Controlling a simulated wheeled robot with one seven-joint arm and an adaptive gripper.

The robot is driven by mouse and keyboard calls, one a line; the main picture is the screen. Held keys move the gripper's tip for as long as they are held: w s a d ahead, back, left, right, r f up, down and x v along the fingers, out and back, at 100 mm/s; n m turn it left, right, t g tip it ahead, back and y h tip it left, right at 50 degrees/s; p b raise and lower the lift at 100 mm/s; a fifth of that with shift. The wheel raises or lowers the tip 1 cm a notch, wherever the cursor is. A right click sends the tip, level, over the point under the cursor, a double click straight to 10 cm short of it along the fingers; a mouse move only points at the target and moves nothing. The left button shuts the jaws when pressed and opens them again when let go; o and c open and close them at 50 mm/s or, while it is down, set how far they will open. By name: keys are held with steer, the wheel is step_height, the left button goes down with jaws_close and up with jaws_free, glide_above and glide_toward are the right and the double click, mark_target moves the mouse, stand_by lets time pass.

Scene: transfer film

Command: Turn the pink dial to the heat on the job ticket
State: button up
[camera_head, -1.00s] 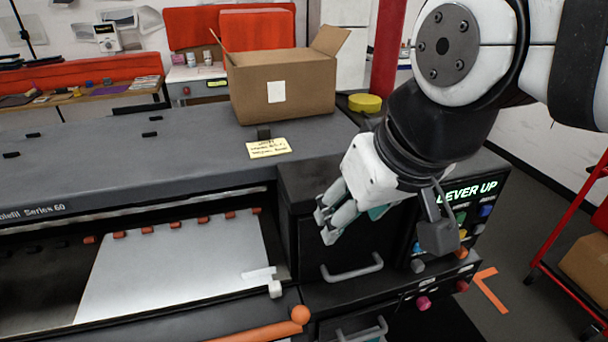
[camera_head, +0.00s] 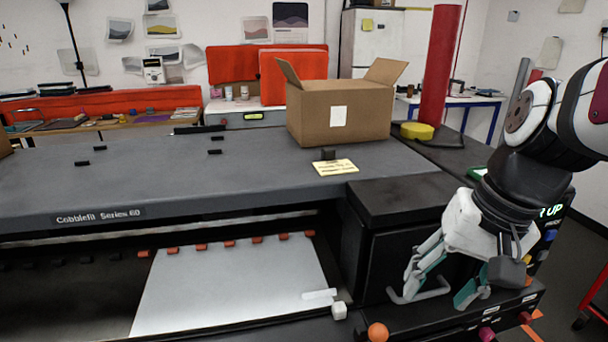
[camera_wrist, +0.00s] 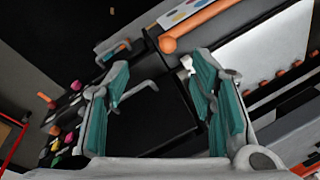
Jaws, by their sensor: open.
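The pink dial (camera_head: 487,334) sits on the front panel of the black unit, at the bottom edge of the head view. A pink knob, likely the same dial, shows in the wrist view (camera_wrist: 77,86) left of the fingers. My gripper (camera_head: 447,281) is open and empty, with its fingers in front of the black drawer and its grey handle. In the wrist view my gripper (camera_wrist: 158,78) has its two teal-padded fingers spread wide, apart from the pink knob. A yellow note (camera_head: 337,167) with handwriting lies on the machine top; its words are too small to read.
The grey handle (camera_head: 425,293) is close to the fingers. An orange ball knob (camera_head: 378,332) stands to their left. An open cardboard box (camera_head: 338,112) sits on the machine. A lit display (camera_head: 551,211) is partly hidden behind my arm. A red ladder (camera_head: 595,298) stands at right.

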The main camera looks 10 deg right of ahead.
steer(key=w+d+f+m+y+b, duration=0.3)
steer(key=d+f+m, duration=0.1)
steer(key=f, duration=0.2)
steer(key=w+d+f+m+y+b, duration=0.2)
steer(key=w+d+f+m+b, duration=0.15)
steer(key=f, duration=0.35)
steer(key=m+t+h+b, duration=0.6)
steer(key=m+t+b, duration=0.6)
steer(key=m+t, duration=0.6)
glide_toward(490, 339)
steer(key=shift+m+g, duration=0.75)
steer(key=shift+g, duration=0.15)
steer(key=w, duration=0.3)
steer(key=w+r+b, duration=0.1)
steer(key=w, duration=0.4)
steer(key=shift+w+a+r+b, duration=0.25)
steer(key=shift+w+r+b, duration=0.15)
steer(key=shift+c, duration=0.3)
steer(key=c, duration=1.1)
